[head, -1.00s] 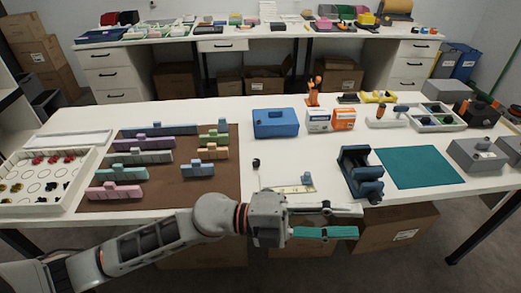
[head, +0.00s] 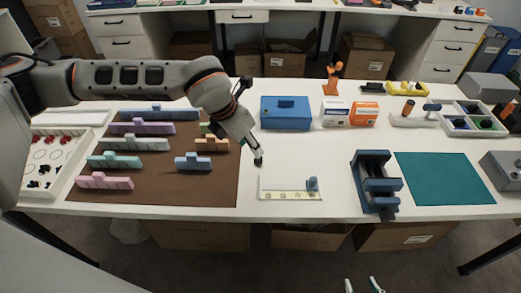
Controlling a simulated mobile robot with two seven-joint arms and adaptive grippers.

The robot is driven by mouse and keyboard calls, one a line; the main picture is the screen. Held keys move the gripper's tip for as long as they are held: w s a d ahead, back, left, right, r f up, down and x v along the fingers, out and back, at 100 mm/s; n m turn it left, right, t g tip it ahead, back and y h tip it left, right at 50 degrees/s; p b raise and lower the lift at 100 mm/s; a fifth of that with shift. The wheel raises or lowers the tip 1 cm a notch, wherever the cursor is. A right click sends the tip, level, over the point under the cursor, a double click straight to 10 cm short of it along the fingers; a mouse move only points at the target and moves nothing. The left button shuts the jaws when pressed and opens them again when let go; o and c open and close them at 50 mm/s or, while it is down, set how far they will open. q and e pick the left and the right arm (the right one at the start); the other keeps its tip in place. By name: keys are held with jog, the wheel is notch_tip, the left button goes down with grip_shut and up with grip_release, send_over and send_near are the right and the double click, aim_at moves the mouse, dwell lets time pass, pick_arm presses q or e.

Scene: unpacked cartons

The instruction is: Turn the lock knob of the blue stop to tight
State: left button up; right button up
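A small blue stop (head: 312,184) stands at the right end of a white strip (head: 282,189) near the table's front edge. Its knob is too small to make out, so I cannot tell how it is turned. My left arm reaches in from the left over the brown mat. My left gripper (head: 256,152) points down behind the strip, left of the stop and apart from it, by a small black-topped piece (head: 258,162). Its fingers are seen edge-on. My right gripper (head: 363,285) shows only its two separated fingertips at the bottom edge, below the table front, empty.
A blue vise-like block (head: 376,184) and a teal mat (head: 444,178) lie right of the strip. A blue box (head: 285,113) stands behind it. Several coloured stepped blocks stand on the brown mat (head: 160,190). White table is clear between strip and vise.

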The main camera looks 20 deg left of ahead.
aim_at(258, 160)
pick_arm(q)
jog(key=x, duration=0.7)
jog(key=shift+w+f, duration=0.1)
jog(key=shift+f, duration=0.15)
grip_shut()
